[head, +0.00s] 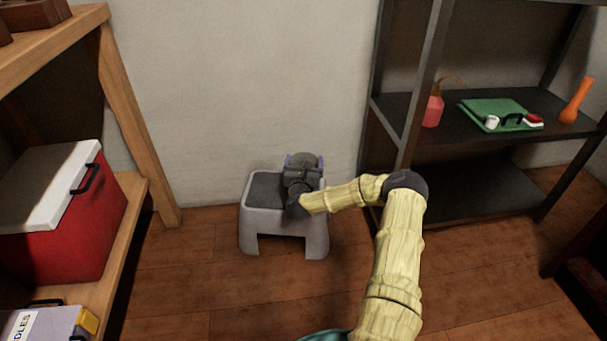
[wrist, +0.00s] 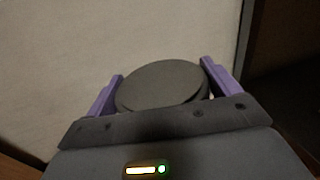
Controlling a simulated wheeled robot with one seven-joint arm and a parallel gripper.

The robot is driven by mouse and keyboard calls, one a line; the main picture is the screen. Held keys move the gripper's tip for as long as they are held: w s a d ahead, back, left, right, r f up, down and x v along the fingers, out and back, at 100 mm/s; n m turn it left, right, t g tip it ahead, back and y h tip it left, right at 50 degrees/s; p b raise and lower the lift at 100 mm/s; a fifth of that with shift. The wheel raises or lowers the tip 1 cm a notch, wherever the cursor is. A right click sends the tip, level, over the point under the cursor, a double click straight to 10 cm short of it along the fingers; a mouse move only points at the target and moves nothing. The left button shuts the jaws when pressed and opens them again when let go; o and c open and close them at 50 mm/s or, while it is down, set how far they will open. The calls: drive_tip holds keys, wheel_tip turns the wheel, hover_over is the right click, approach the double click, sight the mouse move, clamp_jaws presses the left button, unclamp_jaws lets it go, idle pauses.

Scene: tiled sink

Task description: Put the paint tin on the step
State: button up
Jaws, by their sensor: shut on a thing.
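The step (head: 260,222) is a small grey stool with a dark top, standing on the wooden floor against the wall. My gripper (head: 304,161) is over the right part of the step, with its purple fingers pointing toward the wall. In the wrist view, my gripper (wrist: 162,86) is shut on the paint tin (wrist: 160,86), whose round dark grey lid shows between the fingers. In the head view the tin (head: 304,157) is mostly hidden behind the gripper. I cannot tell whether its base touches the step.
A wooden shelf with a red cool box (head: 75,235) stands on the left. The front floor is clear.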

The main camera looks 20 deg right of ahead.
drive_tip(key=shift+r, duration=0.2)
wheel_tip(320, 180, down, 4)
drive_tip(key=b, duration=0.2)
drive_tip(key=shift+b, duration=0.35)
drive_tip(key=shift+r, duration=0.1)
drive_tip(key=o, duration=1.5)
drive_tip(key=shift+c, duration=0.2)
